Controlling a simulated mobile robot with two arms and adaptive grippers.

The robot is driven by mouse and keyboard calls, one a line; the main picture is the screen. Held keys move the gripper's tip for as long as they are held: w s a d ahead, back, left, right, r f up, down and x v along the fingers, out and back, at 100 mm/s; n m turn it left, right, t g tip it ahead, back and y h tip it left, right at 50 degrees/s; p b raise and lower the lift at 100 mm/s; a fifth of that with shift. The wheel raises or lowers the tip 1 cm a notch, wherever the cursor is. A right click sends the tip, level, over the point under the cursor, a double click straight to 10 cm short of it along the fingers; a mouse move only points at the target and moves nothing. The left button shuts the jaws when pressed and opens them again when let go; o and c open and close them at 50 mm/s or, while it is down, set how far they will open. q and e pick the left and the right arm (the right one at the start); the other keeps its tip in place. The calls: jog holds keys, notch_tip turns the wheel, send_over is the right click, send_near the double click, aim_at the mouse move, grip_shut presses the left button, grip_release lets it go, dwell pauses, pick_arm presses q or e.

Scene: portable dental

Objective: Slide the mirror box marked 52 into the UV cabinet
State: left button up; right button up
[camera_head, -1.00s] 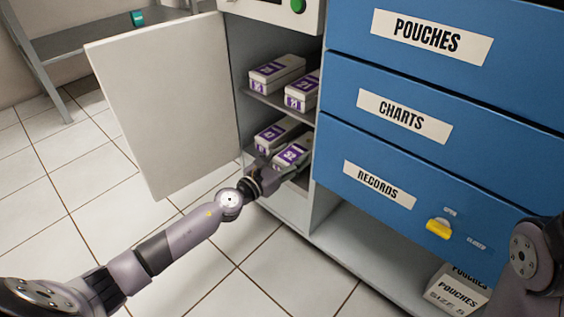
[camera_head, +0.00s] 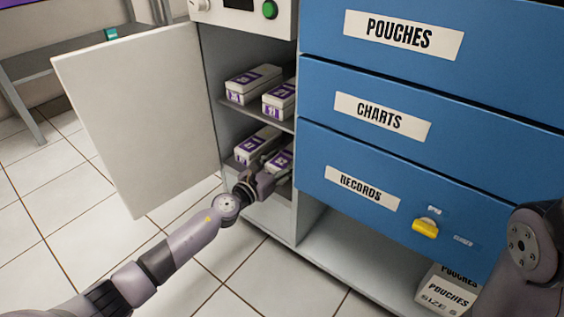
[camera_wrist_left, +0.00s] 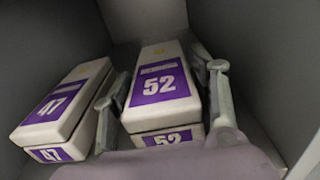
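The mirror box marked 52 (camera_wrist_left: 160,85) is white with a purple label. It lies flat on the lower shelf inside the open UV cabinet (camera_head: 270,213), beside the box marked 47 (camera_wrist_left: 65,105). In the head view, my left gripper partly hides box 52 (camera_head: 284,158). My left gripper (camera_head: 268,172) reaches into the lower compartment. In the left wrist view its fingers (camera_wrist_left: 168,88) stand on either side of box 52, with a visible gap at the right finger. Contact at the left finger is unclear. My right gripper is out of view.
Two similar boxes (camera_head: 253,84) (camera_head: 280,100) lie on the upper shelf. The cabinet door (camera_head: 140,120) stands open at the left. Blue drawers (camera_head: 430,160) flank the opening at the right, one with a yellow handle (camera_head: 425,228). Cabinet walls (camera_wrist_left: 265,60) are close beside the gripper.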

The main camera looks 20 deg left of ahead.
pick_arm(q)
jog(key=o, duration=0.5)
jog(key=shift+c, duration=0.2)
jog(key=shift+f, duration=0.1)
jog(key=v, duration=1.2)
